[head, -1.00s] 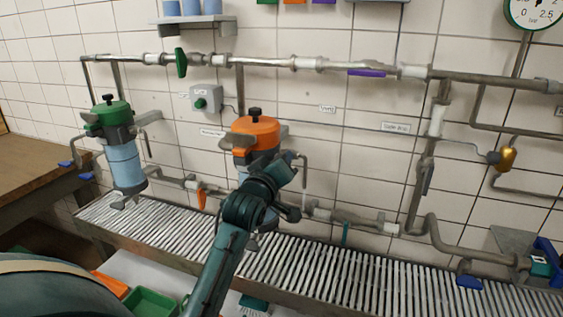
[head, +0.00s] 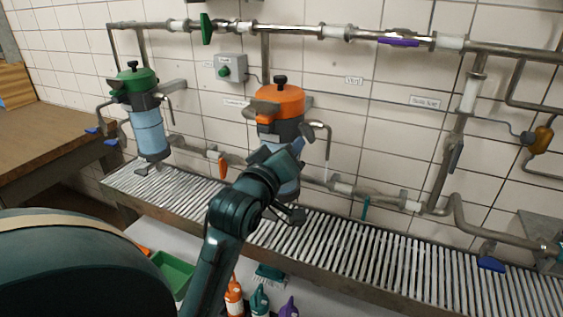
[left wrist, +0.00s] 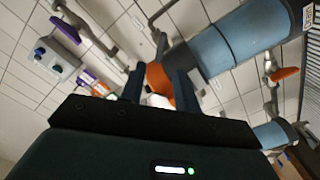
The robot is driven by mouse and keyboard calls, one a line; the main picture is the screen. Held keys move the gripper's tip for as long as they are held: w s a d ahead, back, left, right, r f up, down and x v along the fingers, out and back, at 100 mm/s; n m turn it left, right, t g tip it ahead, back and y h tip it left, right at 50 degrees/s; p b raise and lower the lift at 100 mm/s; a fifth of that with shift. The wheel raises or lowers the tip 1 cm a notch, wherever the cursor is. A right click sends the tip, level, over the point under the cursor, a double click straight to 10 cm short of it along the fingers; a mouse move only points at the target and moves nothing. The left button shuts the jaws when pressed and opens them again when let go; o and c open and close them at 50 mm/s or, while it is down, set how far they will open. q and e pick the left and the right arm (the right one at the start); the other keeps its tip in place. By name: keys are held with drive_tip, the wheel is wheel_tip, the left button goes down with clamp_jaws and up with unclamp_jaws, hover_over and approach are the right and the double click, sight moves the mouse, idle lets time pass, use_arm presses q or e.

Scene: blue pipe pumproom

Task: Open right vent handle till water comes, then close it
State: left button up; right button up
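The right filter housing has an orange cap (head: 282,97) with a black knob (head: 280,80) on top. Its blue body is mostly hidden behind my left gripper (head: 283,152). I cannot tell which part is the vent handle. A bent side spout (head: 320,126) is at its right, and a thin pale line (head: 327,160) runs down below it, possibly water. My left gripper is at the housing just below the cap, fingers apart. In the left wrist view, an orange part (left wrist: 157,78) shows between the open fingers (left wrist: 158,86); contact is unclear. My right gripper is not in view.
A green-capped housing (head: 135,84) stands at the left. A grey box with a green button (head: 229,67) is on the wall between. Pipes cross above and below. A slatted drain grate (head: 345,253) lies underneath, with bottles (head: 259,300) and a green crate (head: 170,272) below.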

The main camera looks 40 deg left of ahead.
sight(307, 136)
use_arm(q)
drive_tip(key=shift+v, duration=1.7)
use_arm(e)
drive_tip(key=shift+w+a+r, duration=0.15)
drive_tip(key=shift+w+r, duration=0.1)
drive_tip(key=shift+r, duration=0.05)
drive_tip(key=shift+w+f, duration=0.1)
